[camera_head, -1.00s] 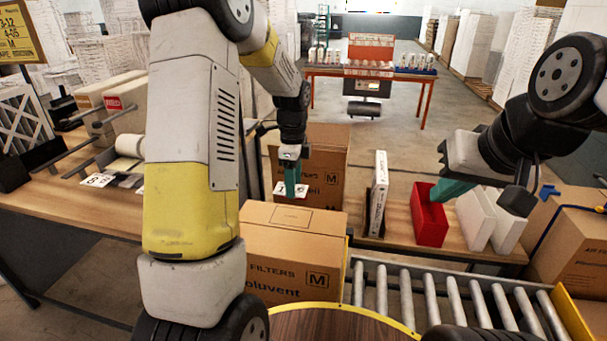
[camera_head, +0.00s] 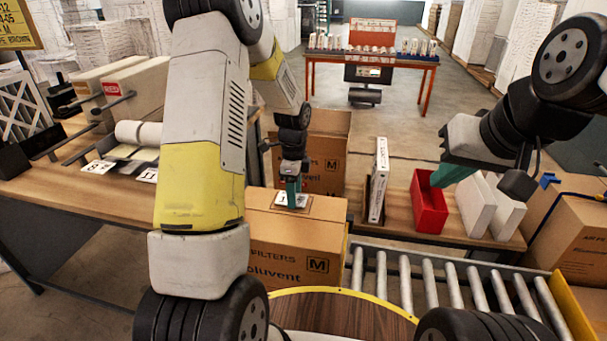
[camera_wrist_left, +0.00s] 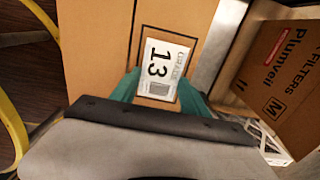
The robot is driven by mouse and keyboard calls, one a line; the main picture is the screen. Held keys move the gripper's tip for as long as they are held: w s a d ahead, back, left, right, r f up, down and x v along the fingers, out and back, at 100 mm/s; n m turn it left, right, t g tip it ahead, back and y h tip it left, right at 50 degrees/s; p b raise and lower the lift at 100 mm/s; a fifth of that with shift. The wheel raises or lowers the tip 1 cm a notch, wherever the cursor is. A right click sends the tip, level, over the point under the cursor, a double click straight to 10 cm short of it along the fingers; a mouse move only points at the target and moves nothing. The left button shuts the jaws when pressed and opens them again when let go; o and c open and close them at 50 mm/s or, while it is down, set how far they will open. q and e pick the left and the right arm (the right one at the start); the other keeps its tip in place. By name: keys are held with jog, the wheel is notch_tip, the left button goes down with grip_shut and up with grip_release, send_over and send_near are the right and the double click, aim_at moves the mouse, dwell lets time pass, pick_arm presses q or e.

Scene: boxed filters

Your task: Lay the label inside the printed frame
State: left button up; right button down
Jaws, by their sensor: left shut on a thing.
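A white label (camera_wrist_left: 162,68) printed with 13 is between the teal fingertips of my left gripper (camera_wrist_left: 157,88) in the left wrist view. In the head view the label (camera_head: 298,200) is at the top of a closed brown filter box (camera_head: 262,225), and my left gripper (camera_head: 291,192) is shut on it. The printed frame (camera_wrist_left: 146,30) shows as dark lines around the label; part is hidden by the label and fingers. I cannot tell whether the label touches the cardboard. My right gripper (camera_head: 440,177) is over a red bin (camera_head: 428,205); its opening is unclear.
A second brown box (camera_head: 328,150) stands behind the first. White filters (camera_head: 476,208) stand right of the red bin. A roller conveyor (camera_head: 430,285) runs along the front. More labels (camera_head: 100,167) lie on the left table (camera_head: 60,190).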

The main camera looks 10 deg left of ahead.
pick_arm(q)
jog(key=shift+f, duration=0.3)
jog(key=o, duration=1.1)
jog(key=shift+r, duration=4.55)
